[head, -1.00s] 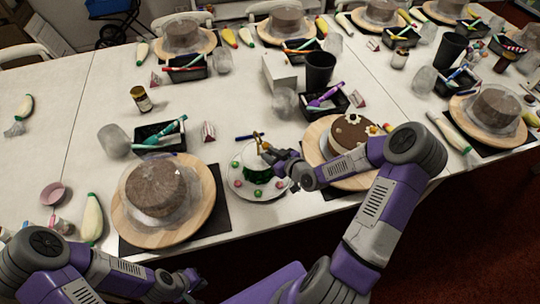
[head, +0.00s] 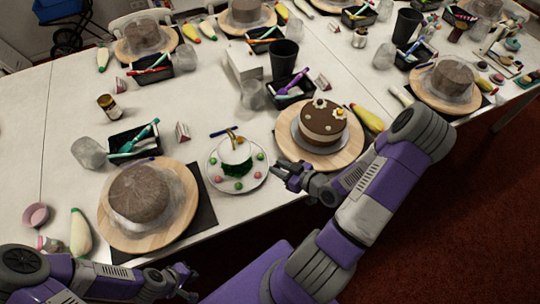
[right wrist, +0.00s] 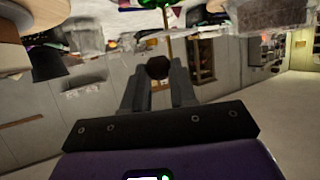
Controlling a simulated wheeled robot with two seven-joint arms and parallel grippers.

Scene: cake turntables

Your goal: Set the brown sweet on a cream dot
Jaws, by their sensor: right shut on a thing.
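My right gripper (head: 281,172) is beside the plate, near the table's front edge. In the right wrist view it is shut on the brown sweet (right wrist: 158,67), a dark round thing between its fingertips. In the head view I cannot make out the sweet at the fingers. The chocolate-topped cake (head: 322,122) stands on a round wooden turntable (head: 287,147), beyond and right of the gripper. Its top carries pale cream dots (head: 320,103) and flower-like decorations. My left gripper (head: 186,280) is low at the left, off the table; its finger gap is unclear.
A white plate (head: 216,182) holds several pink and green sweets around a green-and-white centrepiece (head: 236,156). A covered brown cake (head: 140,192) sits on a turntable at the left. A black cup (head: 284,58) and a black tool tray (head: 294,92) stand behind the cake.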

